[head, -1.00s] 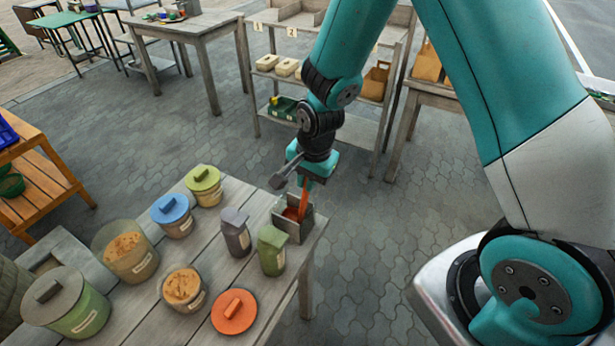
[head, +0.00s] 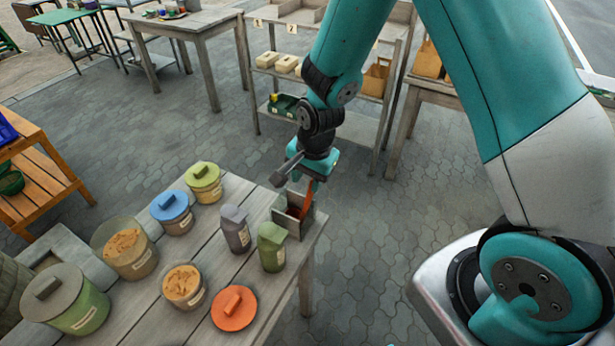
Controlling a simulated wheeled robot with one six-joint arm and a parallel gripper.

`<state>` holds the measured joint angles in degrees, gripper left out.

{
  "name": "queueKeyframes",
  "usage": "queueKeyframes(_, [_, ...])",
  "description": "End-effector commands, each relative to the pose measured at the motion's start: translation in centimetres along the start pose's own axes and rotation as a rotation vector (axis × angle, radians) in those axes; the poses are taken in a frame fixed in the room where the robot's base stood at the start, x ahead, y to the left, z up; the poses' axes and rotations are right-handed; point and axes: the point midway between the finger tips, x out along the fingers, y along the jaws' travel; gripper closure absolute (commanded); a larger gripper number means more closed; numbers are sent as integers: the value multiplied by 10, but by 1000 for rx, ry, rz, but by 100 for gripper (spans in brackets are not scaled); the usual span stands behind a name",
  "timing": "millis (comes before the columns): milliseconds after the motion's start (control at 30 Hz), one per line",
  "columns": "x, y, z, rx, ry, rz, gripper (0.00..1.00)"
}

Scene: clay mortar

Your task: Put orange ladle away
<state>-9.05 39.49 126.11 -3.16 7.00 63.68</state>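The orange ladle (head: 304,203) stands tilted in a small grey open box (head: 279,216) at the right corner of the wooden table. Its handle leans up to the right, and its lower end is hidden inside the box. My gripper (head: 313,183) points down just above the box, at the top of the handle. The fingertips are small and partly hidden, so I cannot tell whether they grip the handle.
A grey jar (head: 235,232) and a green jar (head: 271,252) stand close to the box. An orange lid (head: 234,308) lies near an open jar (head: 184,288). More jars stand to the left. A shelf rack (head: 345,140) stands behind.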

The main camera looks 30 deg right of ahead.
Motion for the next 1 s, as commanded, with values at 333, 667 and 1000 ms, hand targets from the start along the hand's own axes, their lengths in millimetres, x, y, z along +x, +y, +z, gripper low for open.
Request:
queueKeyframes(333, [-65,-2,0,1,0,-1,60])
queueKeyframes(667, [-136,-2,0,0,0,-1,60])
queueKeyframes(1000, [-172,0,0,0,0,0,60])
